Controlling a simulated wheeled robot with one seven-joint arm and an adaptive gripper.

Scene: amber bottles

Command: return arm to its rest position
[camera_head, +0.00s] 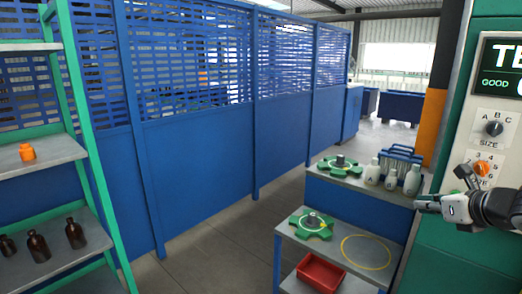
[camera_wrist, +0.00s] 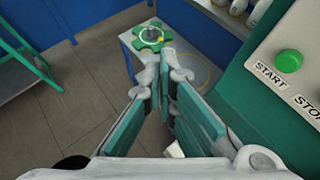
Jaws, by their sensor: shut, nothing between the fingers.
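My gripper (camera_head: 428,203) shows at the right of the head view, in front of the green machine. Its fingers point left, at about the height of the upper shelf of the blue-sided stand. In the wrist view the two fingers (camera_wrist: 168,78) come together at their tips with nothing held between them. The fingers partly cover the stand's lower shelf there.
The green machine (camera_head: 440,262) with dials stands close at the right; its green START button (camera_wrist: 288,61) shows. The stand (camera_head: 345,184) carries pale bottles (camera_head: 391,179), green fixtures (camera_head: 311,225) and a red bin (camera_head: 320,272). A green rack (camera_head: 85,130) with amber bottles stands left. Floor between is clear.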

